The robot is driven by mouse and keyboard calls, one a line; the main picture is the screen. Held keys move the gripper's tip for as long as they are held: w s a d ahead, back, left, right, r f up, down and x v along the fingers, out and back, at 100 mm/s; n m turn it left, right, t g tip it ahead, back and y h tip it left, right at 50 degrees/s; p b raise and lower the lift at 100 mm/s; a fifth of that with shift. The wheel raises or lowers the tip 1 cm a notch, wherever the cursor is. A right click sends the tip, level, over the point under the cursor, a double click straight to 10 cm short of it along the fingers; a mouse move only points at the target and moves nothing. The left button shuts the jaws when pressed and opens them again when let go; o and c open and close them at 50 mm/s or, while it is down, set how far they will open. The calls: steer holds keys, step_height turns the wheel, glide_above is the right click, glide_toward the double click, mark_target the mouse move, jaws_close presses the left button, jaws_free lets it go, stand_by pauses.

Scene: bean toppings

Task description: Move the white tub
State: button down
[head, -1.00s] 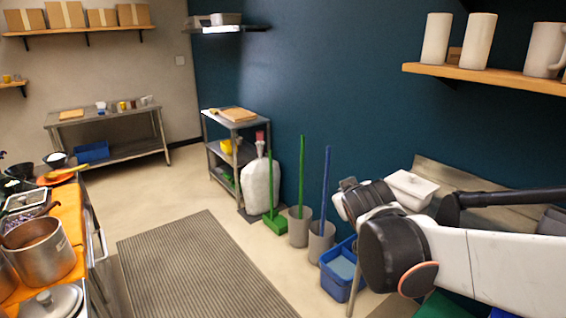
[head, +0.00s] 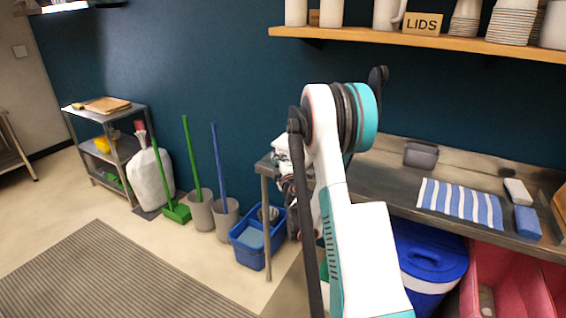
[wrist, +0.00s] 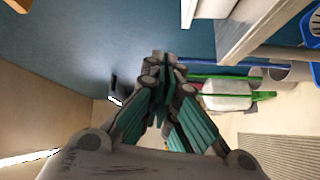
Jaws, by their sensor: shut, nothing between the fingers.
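A small part of what looks like the white tub (head: 281,144) shows at the left end of the steel counter in the head view, mostly hidden behind my arm. I cannot make out its full shape. My gripper (wrist: 163,72) shows in the wrist view with its fingers together and nothing between them. In the head view my arm largely hides it, so its distance to the tub is unclear.
The counter (head: 386,183) holds a grey container (head: 421,154), a striped cloth (head: 460,203) and a blue sponge (head: 527,222). A shelf (head: 400,38) with cups hangs above. Floor space lies left.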

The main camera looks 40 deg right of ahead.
steer(key=s+d+f+n, duration=0.1)
steer(key=d+f+n, duration=0.25)
steer(key=f, duration=0.55)
steer(key=shift+m+y, duration=0.35)
steer(key=shift+y, duration=0.05)
steer(key=d+b+x, duration=0.1)
steer(key=x, duration=0.3)
steer(key=b+x, duration=0.1)
steer(key=x, duration=0.3)
steer(key=s+d+b+x, duration=0.1)
steer(key=b+x, duration=0.1)
steer(key=x, duration=0.2)
steer(key=shift+w+d, duration=0.2)
steer(key=shift+d, duration=0.25)
steer(key=shift+d+r, duration=0.15)
